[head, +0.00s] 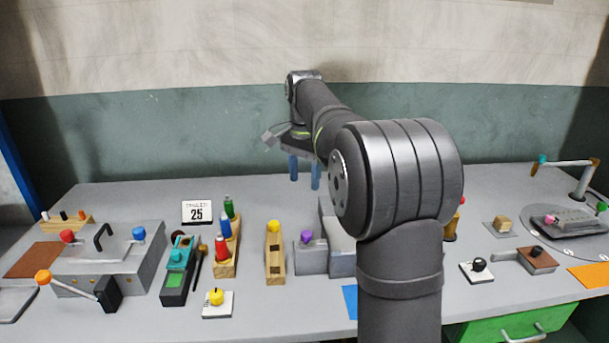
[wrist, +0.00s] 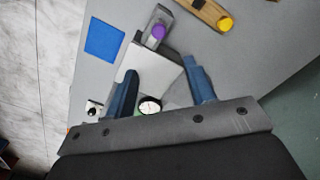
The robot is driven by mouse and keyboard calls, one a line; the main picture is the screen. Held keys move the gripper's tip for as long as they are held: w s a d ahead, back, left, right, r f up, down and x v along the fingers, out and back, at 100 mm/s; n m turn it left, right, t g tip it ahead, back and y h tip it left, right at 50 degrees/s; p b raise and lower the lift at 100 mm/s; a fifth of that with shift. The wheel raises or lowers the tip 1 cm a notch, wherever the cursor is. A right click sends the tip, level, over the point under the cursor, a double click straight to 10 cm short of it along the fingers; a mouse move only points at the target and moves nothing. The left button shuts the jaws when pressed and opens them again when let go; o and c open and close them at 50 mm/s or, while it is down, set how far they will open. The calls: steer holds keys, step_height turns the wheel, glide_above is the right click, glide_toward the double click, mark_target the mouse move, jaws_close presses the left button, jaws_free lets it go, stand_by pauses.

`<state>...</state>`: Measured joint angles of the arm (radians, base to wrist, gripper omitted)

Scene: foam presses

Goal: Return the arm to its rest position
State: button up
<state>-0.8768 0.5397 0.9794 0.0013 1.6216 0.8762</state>
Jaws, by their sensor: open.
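My gripper (head: 304,172) hangs above the back middle of the grey table (head: 265,311), its two blue fingers apart and pointing down. In the wrist view my gripper (wrist: 163,90) is open with nothing between its fingers. Below it stands a grey block-shaped device (wrist: 154,75) with a purple knob (wrist: 158,32) on its front part. A small round white dial (wrist: 150,106) shows between the fingers. My arm reaches forward from the lower right of the head view and hides part of the table behind it.
A wooden block with a yellow knob (head: 274,226) stands left of the grey device. A turntable (head: 567,246) stands at right. A blue square (wrist: 104,40) lies flat.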

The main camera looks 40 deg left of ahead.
mark_target(305, 232)
stand_by(0.4)
step_height(305, 232, down, 18)
steer(key=shift+r, duration=0.25)
stand_by(0.3)
steer(key=o, duration=1.1)
steer(key=s+d+r+m+y, duration=0.1)
steer(key=d+r+m, duration=0.3)
steer(key=r, duration=0.6)
steer(key=d+r+m+t+y, duration=0.1)
steer(key=d+r+m+y, duration=0.1)
steer(key=d+r, duration=0.5)
steer(key=s+d+r+m+y, duration=0.1)
steer(key=d+r+m, duration=0.2)
steer(key=r, duration=0.9)
steer(key=x, duration=0.9)
steer(key=shift+a+f, duration=0.3)
steer(key=shift+f, duration=0.05)
steer(key=shift+r, duration=0.15)
